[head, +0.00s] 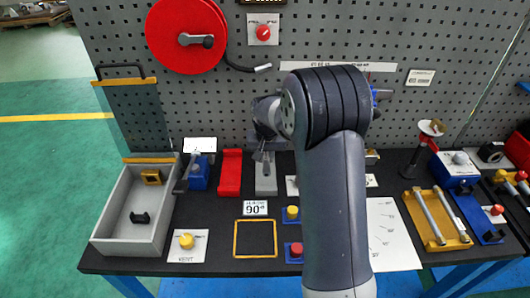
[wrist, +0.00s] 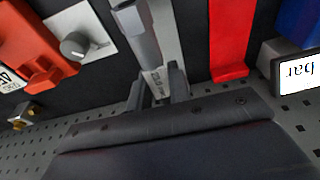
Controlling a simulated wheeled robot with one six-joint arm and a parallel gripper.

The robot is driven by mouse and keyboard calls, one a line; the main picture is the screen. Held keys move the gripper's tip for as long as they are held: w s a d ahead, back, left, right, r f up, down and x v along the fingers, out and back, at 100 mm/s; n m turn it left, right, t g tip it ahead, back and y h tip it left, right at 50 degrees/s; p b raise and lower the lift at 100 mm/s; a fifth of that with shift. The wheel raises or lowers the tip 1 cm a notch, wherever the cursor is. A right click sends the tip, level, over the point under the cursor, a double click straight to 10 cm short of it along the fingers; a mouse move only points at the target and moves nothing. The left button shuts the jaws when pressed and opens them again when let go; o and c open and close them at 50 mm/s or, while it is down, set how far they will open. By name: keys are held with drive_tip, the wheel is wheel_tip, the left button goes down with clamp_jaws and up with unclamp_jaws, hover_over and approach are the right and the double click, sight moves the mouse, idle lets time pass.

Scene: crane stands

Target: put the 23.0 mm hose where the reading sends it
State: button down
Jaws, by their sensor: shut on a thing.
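My gripper (head: 262,156) is in the middle of the bench, low over the grey stand (head: 267,182). In the wrist view my gripper (wrist: 157,84) has a finger on each side of a grey piece with small print. A grey cylindrical piece (wrist: 138,30), which looks like the hose, lies just beyond and seems joined to it. I cannot read its size. My gripper is shut on this piece, above or at the grey stand; contact with the stand is unclear. A red stand (head: 230,173) and a blue stand (head: 199,174) are to the left. A white display (wrist: 298,70) reads "bar"; its number is hidden.
A grey open tray (head: 110,222) with small parts stands at left. A yellow-framed pad (head: 255,255), a "90°" card (head: 256,208) and a yellow knob (head: 186,240) are in front. A yellow tray (head: 425,235) holds rods at right. A red reel (head: 187,36) hangs behind.

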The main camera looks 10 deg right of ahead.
drive_tip(key=shift+s+b+x, duration=0.2)
drive_tip(key=shift+b+x, duration=0.45)
drive_tip(key=shift+x, duration=0.35)
drive_tip(key=shift+s+b+x, duration=0.2)
drive_tip(key=shift+b+x, duration=0.4)
drive_tip(key=shift+x, duration=0.35)
drive_tip(key=shift+s+b+x, duration=0.2)
drive_tip(key=shift+b+x, duration=0.45)
drive_tip(key=shift+x, duration=0.35)
drive_tip(key=shift+a+f, duration=0.1)
drive_tip(key=c, duration=1.2)
unclamp_jaws()
drive_tip(key=shift+c, duration=0.2)
drive_tip(key=v, duration=1)
drive_tip(key=shift+r+b, duration=0.35)
drive_tip(key=shift+r, duration=0.05)
